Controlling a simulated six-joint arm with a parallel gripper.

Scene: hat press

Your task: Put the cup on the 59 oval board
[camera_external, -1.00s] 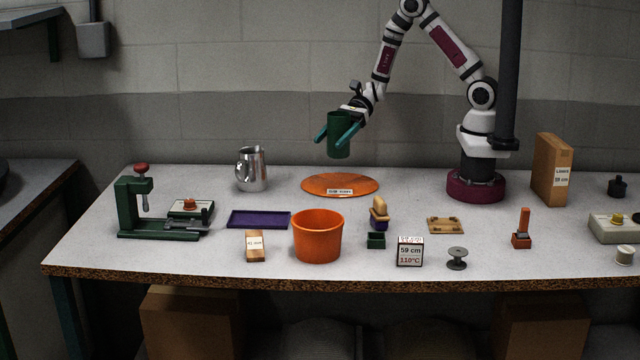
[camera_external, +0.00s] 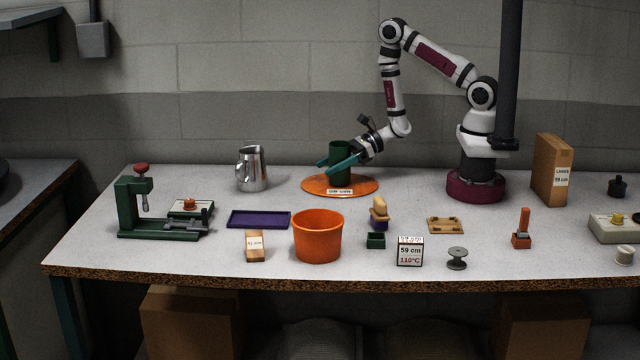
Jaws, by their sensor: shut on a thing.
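The dark green cup (camera_external: 340,150) is upright, low over the middle of the orange oval board (camera_external: 312,187). Its base looks level with the board, but I cannot tell for sure whether it touches. My gripper (camera_external: 336,166) is shut on the cup, with its teal fingers around the cup's sides. The board lies flat at the back middle of the table and bears a small white label on its front edge, too small to read. A sign (camera_external: 410,251) near the table's front reads 59 cm and 110°C.
A metal pitcher (camera_external: 252,169) stands left of the board. An orange bucket (camera_external: 318,237) stands in front of it, with a purple tray (camera_external: 259,219) to the left. A cardboard box (camera_external: 552,170) stands far right.

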